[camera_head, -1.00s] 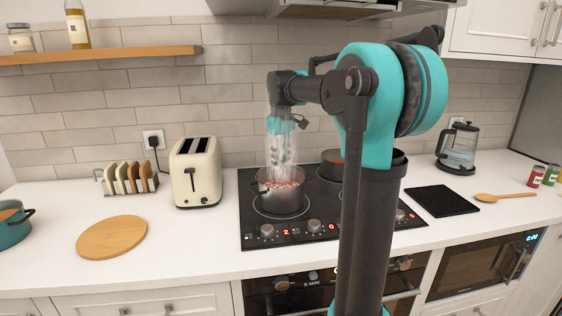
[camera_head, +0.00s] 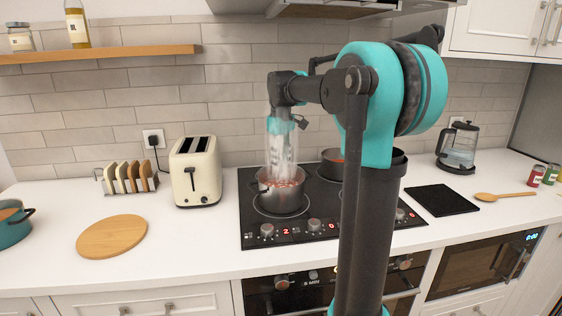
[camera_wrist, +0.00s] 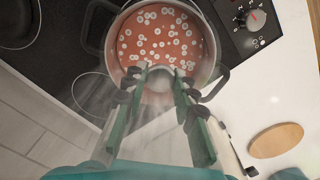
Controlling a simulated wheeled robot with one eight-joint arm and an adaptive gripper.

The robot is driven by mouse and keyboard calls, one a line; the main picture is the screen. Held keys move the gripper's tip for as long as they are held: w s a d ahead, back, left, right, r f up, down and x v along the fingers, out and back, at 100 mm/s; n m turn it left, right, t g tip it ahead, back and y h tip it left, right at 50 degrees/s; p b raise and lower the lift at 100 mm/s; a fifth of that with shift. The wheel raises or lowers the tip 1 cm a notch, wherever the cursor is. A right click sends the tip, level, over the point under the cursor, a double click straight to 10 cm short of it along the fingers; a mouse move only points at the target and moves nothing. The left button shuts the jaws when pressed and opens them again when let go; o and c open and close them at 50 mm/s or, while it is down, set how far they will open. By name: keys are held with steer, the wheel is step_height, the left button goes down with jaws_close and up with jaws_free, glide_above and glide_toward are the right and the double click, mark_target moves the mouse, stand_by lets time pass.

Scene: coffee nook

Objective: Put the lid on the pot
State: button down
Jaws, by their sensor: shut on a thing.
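The steel pot (camera_head: 282,198) stands on the front left ring of the hob, holding red contents with white rings. It fills the top middle of the wrist view (camera_wrist: 216,50). My gripper (camera_wrist: 162,72) is above the pot's opening, pointing down, with its fingers shut on a small pale knob-like piece (camera_wrist: 161,73). This looks like the knob of a clear glass lid; the glass itself is hard to make out. I cannot tell whether the lid touches the pot's rim. Steam blurs my gripper (camera_head: 281,163) in the head view.
A second pan (camera_head: 332,163) stands behind on the hob (camera_head: 330,222), partly hidden by my arm. A cream toaster (camera_head: 195,172) and toast rack are left of the hob. A round wooden board (camera_head: 112,237) lies on the counter. A black mat (camera_head: 442,200) lies to the right.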

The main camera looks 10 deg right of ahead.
stand_by(0.3)
steer(key=c, duration=1.1)
jaws_free()
steer(key=shift+c, duration=0.2)
steer(key=o, duration=0.5)
steer(key=shift+r, duration=3.45)
